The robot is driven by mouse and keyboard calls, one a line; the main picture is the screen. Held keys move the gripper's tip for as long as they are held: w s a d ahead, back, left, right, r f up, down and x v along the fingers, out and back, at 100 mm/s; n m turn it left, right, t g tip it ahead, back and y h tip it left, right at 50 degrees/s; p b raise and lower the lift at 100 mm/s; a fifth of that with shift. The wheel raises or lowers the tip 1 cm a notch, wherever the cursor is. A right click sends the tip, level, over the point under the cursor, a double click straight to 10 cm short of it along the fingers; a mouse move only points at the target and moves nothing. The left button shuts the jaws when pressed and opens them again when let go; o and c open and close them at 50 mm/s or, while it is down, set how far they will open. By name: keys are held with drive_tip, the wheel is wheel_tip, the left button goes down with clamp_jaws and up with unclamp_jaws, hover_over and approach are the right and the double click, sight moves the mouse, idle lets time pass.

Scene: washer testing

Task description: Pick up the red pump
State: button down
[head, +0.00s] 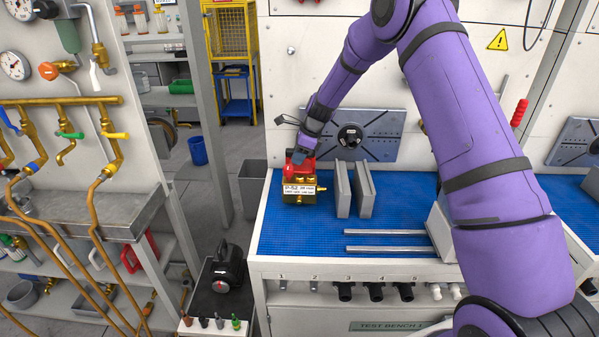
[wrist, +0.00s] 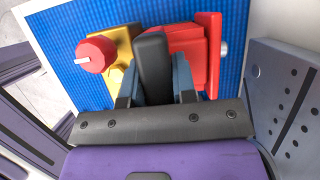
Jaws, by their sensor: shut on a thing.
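The red pump (head: 303,167) is at the left end of the blue mat, against a brass block (head: 300,193) with a white label. In the wrist view the red body (wrist: 190,45) lies to the right and a red knob (wrist: 97,55) on the yellow-gold part to the left. My gripper (head: 300,154) reaches down on the pump from above and is shut on it. Its blue-grey fingers (wrist: 157,84) and a black piece between them hide part of the pump. I cannot tell whether the pump is lifted off the mat.
Two grey upright plates (head: 353,190) stand just right of the brass block. Two metal rods (head: 385,240) lie at the front of the blue mat (head: 295,235). A panel with a round fitting (head: 350,137) is behind. The mat's front left is clear.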

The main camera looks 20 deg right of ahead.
drive_tip(key=shift+w+r, duration=0.1)
drive_tip(key=shift+r, duration=0.15)
